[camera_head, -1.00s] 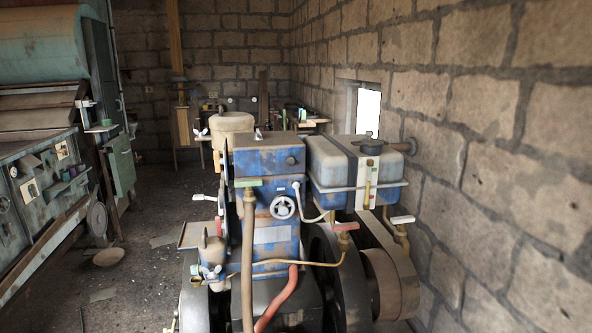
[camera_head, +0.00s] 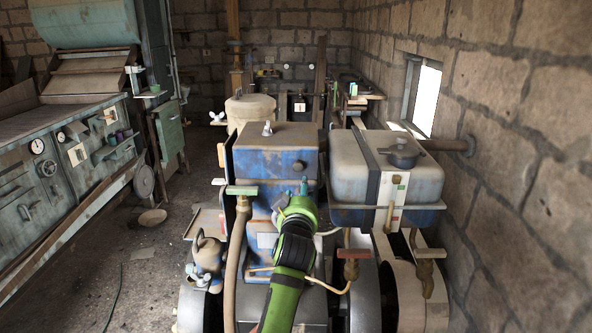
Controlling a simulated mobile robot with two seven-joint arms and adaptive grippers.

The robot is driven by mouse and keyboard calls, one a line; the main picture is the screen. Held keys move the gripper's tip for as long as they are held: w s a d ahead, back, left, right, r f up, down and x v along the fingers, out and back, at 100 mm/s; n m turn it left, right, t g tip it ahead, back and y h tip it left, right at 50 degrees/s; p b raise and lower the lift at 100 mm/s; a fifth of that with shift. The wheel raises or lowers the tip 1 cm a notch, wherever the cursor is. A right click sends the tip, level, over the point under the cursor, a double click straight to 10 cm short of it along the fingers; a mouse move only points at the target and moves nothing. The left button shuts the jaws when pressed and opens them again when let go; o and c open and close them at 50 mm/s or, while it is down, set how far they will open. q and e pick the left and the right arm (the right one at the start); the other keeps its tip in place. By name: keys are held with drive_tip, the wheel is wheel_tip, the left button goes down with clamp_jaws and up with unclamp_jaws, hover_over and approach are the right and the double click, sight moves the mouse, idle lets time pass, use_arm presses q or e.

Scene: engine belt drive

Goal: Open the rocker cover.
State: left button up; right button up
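The rocker cover looks to be the worn blue box (camera_head: 262,160) with a brown-grey top, at the top of the engine in the middle of the head view. It sits closed. A small pale wing nut (camera_head: 267,128) stands on its top, and a dark round knob (camera_head: 298,166) is on its front face. My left gripper (camera_head: 303,186), at the end of a green and black arm coming up from the bottom, is just in front of the box's lower right corner. The arm hides the fingers, so opening and contact are unclear. My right gripper is out of view.
A stone wall (camera_head: 530,170) bounds the right; floor is open at left.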

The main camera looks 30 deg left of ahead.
sight(298, 168)
use_arm(q)
drive_tip(key=shift+n+y, duration=0.4)
drive_tip(key=shift+n, duration=0.1)
drive_tip(key=w+a+r+p, duration=0.1)
drive_tip(key=w+r, duration=0.1)
drive_tip(key=w+a+r+p, duration=0.1)
drive_tip(key=w+a+r, duration=0.1)
drive_tip(key=shift+w+a+p, duration=0.15)
drive_tip(key=shift+w+p, duration=0.05)
drive_tip(key=shift+p, duration=0.1)
drive_tip(key=shift+w+a+f, duration=0.1)
drive_tip(key=shift+w+a, duration=0.2)
drive_tip(key=shift+w, duration=0.35)
drive_tip(key=shift+w+f, duration=0.1)
drive_tip(key=shift+w, duration=0.15)
drive_tip(key=c, duration=0.8)
clamp_jaws()
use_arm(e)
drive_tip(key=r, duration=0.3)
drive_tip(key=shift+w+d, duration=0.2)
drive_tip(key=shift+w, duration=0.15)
